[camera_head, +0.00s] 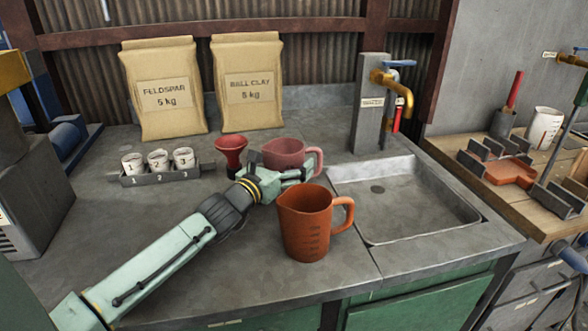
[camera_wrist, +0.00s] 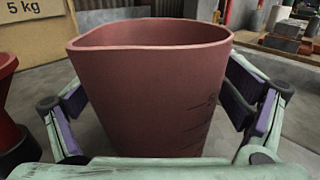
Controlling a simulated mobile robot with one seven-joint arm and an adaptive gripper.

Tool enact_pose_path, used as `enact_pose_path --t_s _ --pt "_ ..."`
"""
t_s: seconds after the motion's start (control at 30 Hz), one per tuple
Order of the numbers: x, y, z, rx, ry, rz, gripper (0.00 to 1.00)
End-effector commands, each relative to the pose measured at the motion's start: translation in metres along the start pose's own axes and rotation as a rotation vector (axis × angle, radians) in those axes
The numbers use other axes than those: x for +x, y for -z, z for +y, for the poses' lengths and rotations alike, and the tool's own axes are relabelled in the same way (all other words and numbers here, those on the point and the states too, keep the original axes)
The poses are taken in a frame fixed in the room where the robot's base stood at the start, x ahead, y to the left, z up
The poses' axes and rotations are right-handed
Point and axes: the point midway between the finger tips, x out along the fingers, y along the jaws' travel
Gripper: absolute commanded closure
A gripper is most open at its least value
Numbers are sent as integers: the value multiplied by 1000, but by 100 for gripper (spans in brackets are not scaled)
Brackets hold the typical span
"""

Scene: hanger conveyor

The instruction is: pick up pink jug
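The pink jug (camera_head: 287,152) stands upright on the grey worktop, left of the sink, with its handle to the right. It fills the middle of the wrist view (camera_wrist: 150,95). My gripper (camera_head: 284,175) is low beside it on the near side. Its fingers are spread wide, one on each side of the jug. In the wrist view a narrow gap shows between the jug and the right finger pad; contact on the left is hard to tell. The jug's base is hidden by my gripper.
An orange jug (camera_head: 306,222) stands close in front of my gripper. A red funnel-shaped item (camera_head: 231,154) is just left of the pink jug. A rack of numbered cups (camera_head: 160,176) and two paper sacks (camera_head: 248,85) are behind left. The sink (camera_head: 400,200) is at right.

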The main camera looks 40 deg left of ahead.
Motion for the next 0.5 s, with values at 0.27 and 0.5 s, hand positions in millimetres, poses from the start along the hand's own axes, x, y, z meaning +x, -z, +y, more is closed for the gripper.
enact_pose_path --t_s 0.27,0.5 --pt "0 0 0 0 0 0 28" --pt "0 0 0 0 0 0 44"
